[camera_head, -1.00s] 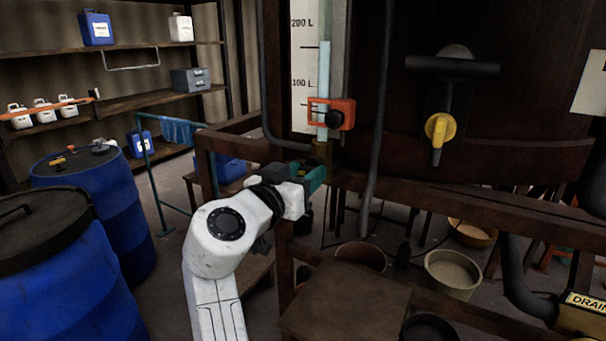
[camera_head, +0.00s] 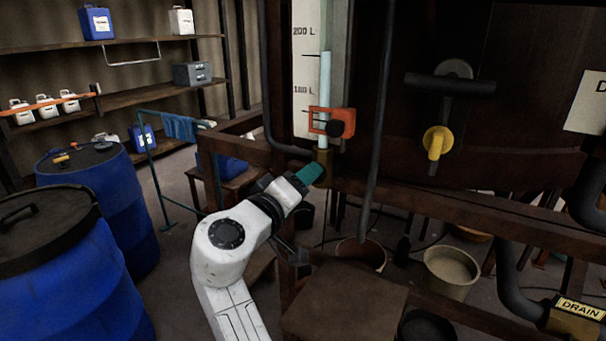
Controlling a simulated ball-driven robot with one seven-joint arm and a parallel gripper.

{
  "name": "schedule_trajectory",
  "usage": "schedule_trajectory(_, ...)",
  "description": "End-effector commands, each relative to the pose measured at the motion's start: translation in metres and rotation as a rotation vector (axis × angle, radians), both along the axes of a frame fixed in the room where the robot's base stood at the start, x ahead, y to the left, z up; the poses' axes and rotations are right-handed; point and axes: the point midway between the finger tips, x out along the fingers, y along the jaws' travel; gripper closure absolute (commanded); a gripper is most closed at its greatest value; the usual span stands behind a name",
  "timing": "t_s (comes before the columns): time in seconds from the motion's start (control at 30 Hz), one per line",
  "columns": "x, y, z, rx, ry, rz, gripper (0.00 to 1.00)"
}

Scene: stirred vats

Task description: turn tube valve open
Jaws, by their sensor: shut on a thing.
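The clear sight tube (camera_head: 325,95) stands upright in front of a white litre scale (camera_head: 307,70). At its foot is the small brass tube valve (camera_head: 323,163). My gripper (camera_head: 309,174) reaches up to it from the lower left, its teal end touching the valve's left side. It is shut on the tube valve. The jaws and the valve's handle are small and partly hidden, so the handle's angle cannot be told.
A dark hose (camera_head: 375,120) hangs right of the tube. A yellow-handled valve (camera_head: 437,143) is on the vat. A wooden beam (camera_head: 430,205) runs below. Blue drums (camera_head: 65,275) stand at left, a stool (camera_head: 345,300) and buckets (camera_head: 450,272) below.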

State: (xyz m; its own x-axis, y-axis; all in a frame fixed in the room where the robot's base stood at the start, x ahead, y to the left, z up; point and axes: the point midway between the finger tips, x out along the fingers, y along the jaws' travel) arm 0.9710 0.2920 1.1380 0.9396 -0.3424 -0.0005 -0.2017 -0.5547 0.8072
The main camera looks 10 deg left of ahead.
Motion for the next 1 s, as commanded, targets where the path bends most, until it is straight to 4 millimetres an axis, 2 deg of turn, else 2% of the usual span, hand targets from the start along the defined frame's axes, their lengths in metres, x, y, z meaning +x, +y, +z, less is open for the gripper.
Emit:
schedule_trajectory(0.5,0.0006,0.0021,0.0007,-0.424,0.154,0.005,0.84)
schedule_trajectory(1.0,0.0004,0.0032,-0.0028,-0.601,0.216,0.007,0.84)
